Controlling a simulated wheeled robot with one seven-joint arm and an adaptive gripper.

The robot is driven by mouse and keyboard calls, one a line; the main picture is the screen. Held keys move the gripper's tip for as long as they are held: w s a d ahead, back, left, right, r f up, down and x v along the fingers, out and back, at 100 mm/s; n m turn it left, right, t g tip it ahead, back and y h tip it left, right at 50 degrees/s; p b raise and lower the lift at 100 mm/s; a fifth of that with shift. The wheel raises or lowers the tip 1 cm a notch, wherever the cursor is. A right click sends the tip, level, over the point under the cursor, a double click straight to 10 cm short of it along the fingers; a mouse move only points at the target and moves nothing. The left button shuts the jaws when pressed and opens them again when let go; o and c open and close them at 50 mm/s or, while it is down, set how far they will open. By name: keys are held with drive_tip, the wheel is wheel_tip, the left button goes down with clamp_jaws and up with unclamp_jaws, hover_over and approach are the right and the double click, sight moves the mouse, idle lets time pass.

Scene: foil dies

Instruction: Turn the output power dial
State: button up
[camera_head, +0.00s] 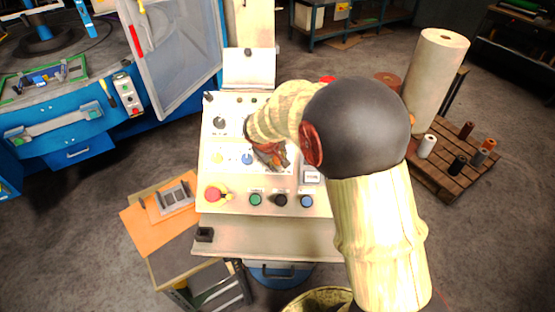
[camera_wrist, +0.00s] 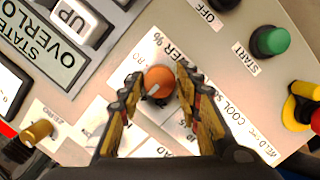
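The dial in the wrist view is a round orange knob (camera_wrist: 158,82) with a grey pointer. Printed lettering beside it, partly hidden, shows "ER" and "%". My gripper (camera_wrist: 158,78) is open, with one finger on each side of the knob. Small gaps seem to show between the fingertips and the knob; contact cannot be told for sure. In the head view my gripper (camera_head: 272,155) is over the middle of the pale control panel (camera_head: 232,178) and hides the dial there.
Near the dial are a green START button (camera_wrist: 270,41), a white UP button (camera_wrist: 72,24), a yellow knob (camera_wrist: 37,132) and a red emergency stop (camera_head: 213,194). A blue knob (camera_head: 247,159) sits left of my gripper. A wooden pallet (camera_head: 437,176) stands at right.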

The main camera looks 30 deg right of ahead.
drive_tip(key=shift+o, duration=1.3)
drive_tip(key=v, duration=1.2)
drive_tip(key=s+a+y+b, duration=0.1)
drive_tip(key=s+a, duration=0.3)
drive_tip(key=s, duration=0.4)
drive_tip(key=s+a+m+t+y+b, duration=0.1)
drive_tip(key=s+a+b, duration=0.3)
drive_tip(key=s, duration=0.4)
drive_tip(key=s+a+r+t+y+b, duration=0.1)
drive_tip(key=s+a, duration=0.3)
drive_tip(key=s, duration=0.4)
drive_tip(key=shift+s+m+y+b, duration=0.25)
drive_tip(key=shift+m+y+b, duration=0.25)
drive_tip(key=shift+b, duration=0.4)
drive_tip(key=shift+r, duration=0.1)
